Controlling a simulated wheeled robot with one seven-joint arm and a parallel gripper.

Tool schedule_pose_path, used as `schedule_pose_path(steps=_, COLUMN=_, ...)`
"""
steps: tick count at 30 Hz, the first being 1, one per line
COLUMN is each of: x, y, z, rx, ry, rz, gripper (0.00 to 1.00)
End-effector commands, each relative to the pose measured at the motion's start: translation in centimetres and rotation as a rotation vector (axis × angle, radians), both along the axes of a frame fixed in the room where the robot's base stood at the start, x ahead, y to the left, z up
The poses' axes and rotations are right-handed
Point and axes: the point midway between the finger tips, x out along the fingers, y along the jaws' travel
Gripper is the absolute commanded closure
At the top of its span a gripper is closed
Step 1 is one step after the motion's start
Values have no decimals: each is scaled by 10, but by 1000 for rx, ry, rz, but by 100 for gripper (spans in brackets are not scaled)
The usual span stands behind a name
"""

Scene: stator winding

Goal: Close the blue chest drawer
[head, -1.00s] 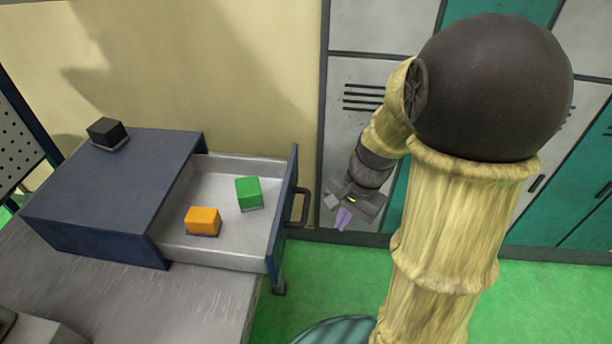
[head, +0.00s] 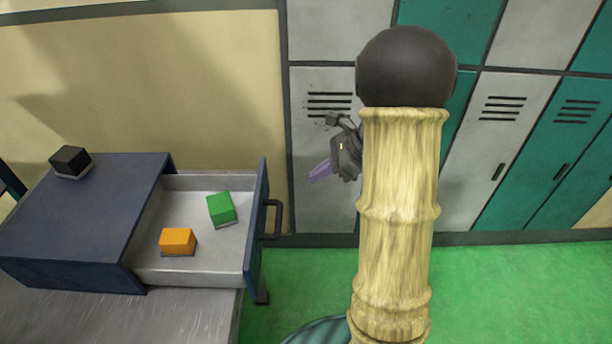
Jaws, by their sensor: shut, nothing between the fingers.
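The blue chest (head: 75,215) stands on a grey table at the left. Its drawer (head: 258,225) is pulled out to the right, with a dark handle (head: 275,219) on the blue front. A green block (head: 221,208) and an orange block (head: 178,241) lie inside the drawer. My gripper (head: 320,171) is to the right of the handle and higher in the picture, apart from it. Its purple fingers are together, pointing left and down, with nothing held. My arm hides part of the gripper's wrist.
A black block (head: 70,160) sits on top of the chest. The grey table (head: 170,318) is under the chest. Lockers (head: 505,120) line the back wall on the right. Green floor (head: 520,290) is open at the right.

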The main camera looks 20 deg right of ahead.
Motion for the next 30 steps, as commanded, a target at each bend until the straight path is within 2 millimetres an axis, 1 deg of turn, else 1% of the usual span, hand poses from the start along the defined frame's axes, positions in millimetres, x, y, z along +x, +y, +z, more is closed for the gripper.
schedule_pose_path(steps=3, x=4, y=15, z=-14, rx=1, ry=3, rz=8, gripper=100)
schedule_pose_path(steps=15, x=21, y=61, z=-64, rx=-1, ry=3, rz=6, gripper=100)
schedule_pose_path(steps=17, x=25, y=71, z=-60, rx=-1, ry=-1, rz=7, gripper=100)
schedule_pose_path(steps=22, x=32, y=90, z=-60, rx=-1, ry=0, rz=4, gripper=100)
schedule_pose_path(steps=25, x=34, y=95, z=-61, rx=-1, ry=0, rz=2, gripper=100)
schedule_pose_path(steps=30, x=34, y=95, z=-61, rx=-1, ry=0, rz=1, gripper=100)
